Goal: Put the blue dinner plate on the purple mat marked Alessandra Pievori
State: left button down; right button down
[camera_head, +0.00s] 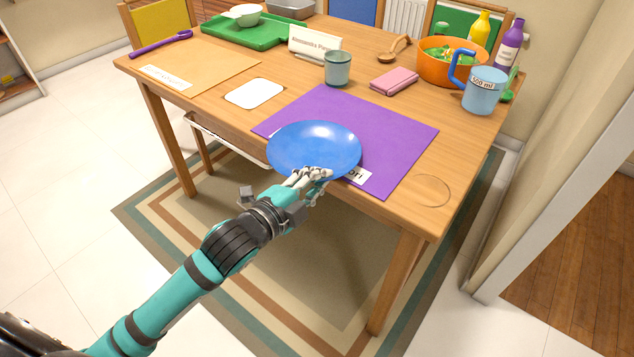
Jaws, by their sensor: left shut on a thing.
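The blue dinner plate (314,145) is in the head view, over the front left part of the purple mat (395,128). My left gripper (310,178) is shut on the plate's near rim. I cannot tell whether the plate touches the mat or hovers just above it. The plate covers most of the white label (358,176) at the mat's front edge, and only its last letters show. A white name card (314,44) reading Alessandra Pievori, partly legible, stands behind the mat. My right gripper is not in view.
A grey-green cup (338,68) stands at the mat's back edge, with a pink folded cloth (394,81) to its right. An orange bowl (440,70) and a blue measuring jug (484,92) stand at the right. An orange mat (215,62) and white square (254,93) lie left.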

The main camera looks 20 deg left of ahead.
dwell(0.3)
pick_arm(q)
jog(key=c, duration=1.9)
grip_release()
jog(key=shift+f, duration=0.15)
jog(key=o, duration=0.4)
